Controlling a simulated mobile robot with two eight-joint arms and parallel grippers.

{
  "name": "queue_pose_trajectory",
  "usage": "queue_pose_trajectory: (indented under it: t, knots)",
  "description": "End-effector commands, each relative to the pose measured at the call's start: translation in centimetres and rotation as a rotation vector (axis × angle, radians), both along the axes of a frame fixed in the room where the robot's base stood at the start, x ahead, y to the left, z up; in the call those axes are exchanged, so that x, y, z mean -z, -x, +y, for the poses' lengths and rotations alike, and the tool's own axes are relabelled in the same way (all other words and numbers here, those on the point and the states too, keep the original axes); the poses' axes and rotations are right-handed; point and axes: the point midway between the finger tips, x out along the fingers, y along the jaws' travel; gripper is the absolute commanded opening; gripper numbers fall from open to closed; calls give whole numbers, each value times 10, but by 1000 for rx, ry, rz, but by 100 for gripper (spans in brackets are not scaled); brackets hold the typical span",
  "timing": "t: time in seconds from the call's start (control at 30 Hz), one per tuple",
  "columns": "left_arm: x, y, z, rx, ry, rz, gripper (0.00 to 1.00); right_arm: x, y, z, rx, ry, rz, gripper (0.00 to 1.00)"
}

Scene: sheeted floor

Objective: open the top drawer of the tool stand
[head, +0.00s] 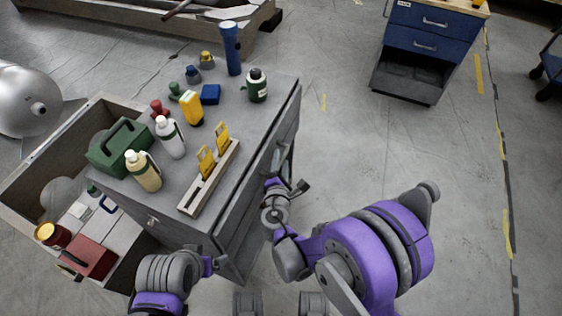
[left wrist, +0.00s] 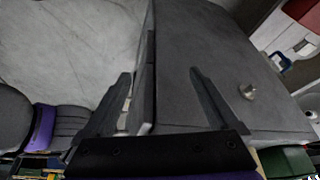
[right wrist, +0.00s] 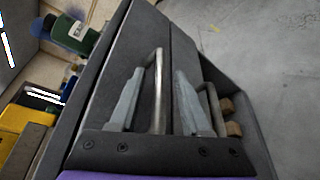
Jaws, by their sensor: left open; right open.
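The grey tool stand (head: 262,128) stands left of centre in the head view, its drawer side facing right. In the right wrist view a metal bar handle (right wrist: 158,92) sticks out from its upper drawer front (right wrist: 122,58), and a lower handle (right wrist: 211,108) shows further right. My right gripper (right wrist: 160,72) is open, with one finger on each side of the upper handle; I cannot tell whether they touch it. In the head view the right gripper (head: 287,190) is beside the drawer fronts. My left gripper (left wrist: 160,73) is open and empty at the stand's near corner.
Bottles (head: 170,137), a blue flashlight (head: 230,48) and a wooden rack (head: 210,178) with yellow tags crowd the stand's top. An open bin (head: 32,172) adjoins on the left. A blue cabinet (head: 425,42) stands back right. Floor to the right is clear.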

Motion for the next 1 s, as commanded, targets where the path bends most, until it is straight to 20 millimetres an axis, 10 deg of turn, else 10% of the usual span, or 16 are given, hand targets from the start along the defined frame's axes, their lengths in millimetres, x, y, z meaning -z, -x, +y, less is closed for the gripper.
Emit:
queue_pose_trajectory:
  t: [0.13,0.4,1.0]
  knots:
    - [0,0,0,0,0,0,94,0,0,0,0,0,0,44]
    - [0,0,0,0,0,0,94,0,0,0,0,0,0,0]
    - [0,0,0,0,0,0,94,0,1,0,0,-1,0,0]
